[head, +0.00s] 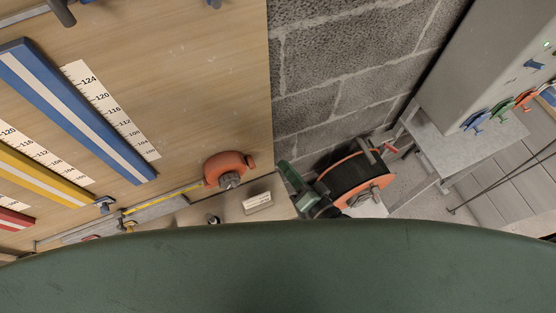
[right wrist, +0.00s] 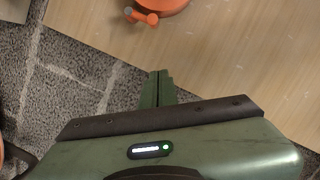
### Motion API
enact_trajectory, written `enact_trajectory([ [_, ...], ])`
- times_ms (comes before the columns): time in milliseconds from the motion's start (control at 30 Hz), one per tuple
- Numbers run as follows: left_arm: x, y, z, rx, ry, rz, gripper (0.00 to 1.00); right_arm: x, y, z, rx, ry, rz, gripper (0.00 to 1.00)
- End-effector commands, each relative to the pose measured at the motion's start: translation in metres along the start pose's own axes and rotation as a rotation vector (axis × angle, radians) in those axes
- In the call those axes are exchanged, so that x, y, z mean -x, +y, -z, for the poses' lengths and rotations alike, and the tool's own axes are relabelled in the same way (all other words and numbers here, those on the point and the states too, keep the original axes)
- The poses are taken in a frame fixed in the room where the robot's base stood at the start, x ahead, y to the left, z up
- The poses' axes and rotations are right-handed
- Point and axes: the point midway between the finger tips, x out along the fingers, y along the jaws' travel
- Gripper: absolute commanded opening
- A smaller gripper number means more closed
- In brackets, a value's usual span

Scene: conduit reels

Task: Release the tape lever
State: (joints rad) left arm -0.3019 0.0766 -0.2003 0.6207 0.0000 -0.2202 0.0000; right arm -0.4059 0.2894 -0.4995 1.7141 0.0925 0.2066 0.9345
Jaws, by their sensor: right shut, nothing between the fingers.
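The orange tape reel (head: 226,165) sits at the right end of the wooden board, with a yellow tape (head: 172,197) drawn out to its left. A small orange lever (head: 250,161) sticks out on its right side. In the right wrist view the lever (right wrist: 143,16) shows at the top edge, beside the partly cut-off orange reel (right wrist: 165,5). My right gripper (head: 284,168) is to the right of the lever, apart from it. In the right wrist view its green fingers (right wrist: 157,84) are together and empty. My left gripper is not in view.
A black and orange conduit reel (head: 355,178) stands behind my right gripper, by the block wall (head: 350,60). A small label plate (head: 258,203) is below the tape reel. Blue (head: 75,110), yellow (head: 40,178) and red (head: 14,220) bars lie at the left.

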Motion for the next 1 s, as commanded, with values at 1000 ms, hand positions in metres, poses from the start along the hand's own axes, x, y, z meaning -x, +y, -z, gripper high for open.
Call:
enact_trajectory([
  [1000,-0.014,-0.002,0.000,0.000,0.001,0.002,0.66,0.057,-0.004,0.000,-0.002,0.002,0.003,0.00],
])
